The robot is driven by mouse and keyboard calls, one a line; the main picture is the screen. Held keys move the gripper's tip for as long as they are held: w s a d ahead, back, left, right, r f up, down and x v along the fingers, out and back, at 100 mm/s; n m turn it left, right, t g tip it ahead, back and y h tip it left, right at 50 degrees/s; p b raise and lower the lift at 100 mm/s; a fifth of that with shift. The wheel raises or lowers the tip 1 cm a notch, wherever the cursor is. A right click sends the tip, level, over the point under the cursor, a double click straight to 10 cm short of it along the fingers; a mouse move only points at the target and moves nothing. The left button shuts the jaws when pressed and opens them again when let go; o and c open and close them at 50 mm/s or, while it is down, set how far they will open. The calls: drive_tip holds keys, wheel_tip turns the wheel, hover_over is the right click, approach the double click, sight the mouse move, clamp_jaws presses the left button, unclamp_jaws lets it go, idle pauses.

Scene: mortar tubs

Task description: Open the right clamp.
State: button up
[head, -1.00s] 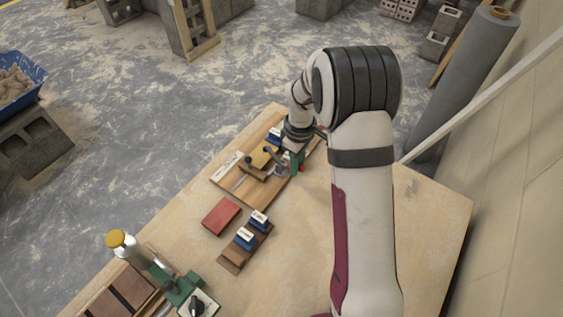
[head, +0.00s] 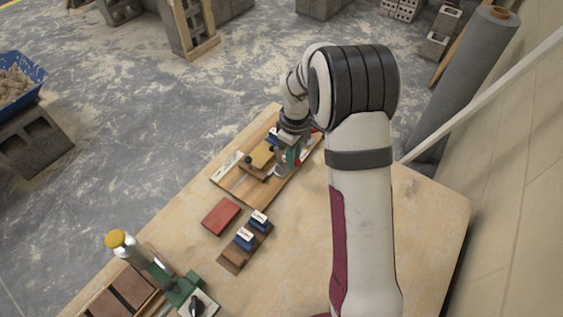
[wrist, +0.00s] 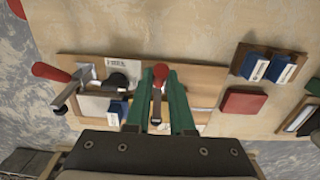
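A wooden board (head: 225,181) with fittings lies near the table's far edge. In the wrist view, one clamp has a red-tipped metal lever (wrist: 158,100) between the two green fingers of my gripper (wrist: 160,78). The fingers stand apart on either side of the red knob; contact is not clear. A second clamp with a red handle (wrist: 52,72) sticks out past the board's left end in the wrist view. In the head view my gripper (head: 290,158) is low over the board and hides part of the clamps.
A red block (head: 221,216) and a wooden holder with blue blocks (head: 232,262) stand nearby. A bottle with a yellow cap (head: 120,243) stands at lower left. The table's right side is clear.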

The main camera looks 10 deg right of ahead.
drive_tip(key=o, duration=0.5)
drive_tip(key=shift+c, duration=0.2)
wheel_tip(320, 180, up, 7)
drive_tip(key=shift+r, duration=0.1)
drive_tip(key=s+a+r+m, duration=0.2)
drive_tip(key=s+r+m, duration=0.5)
drive_tip(key=s, duration=0.6)
drive_tip(key=s+a+m+y, duration=0.1)
drive_tip(key=s+a+m, duration=0.2)
drive_tip(key=s, duration=1.4)
drive_tip(key=m, duration=0.4)
drive_tip(key=shift+s+m+y, duration=0.15)
drive_tip(key=shift+m+y, duration=0.15)
drive_tip(key=shift+y, duration=0.1)
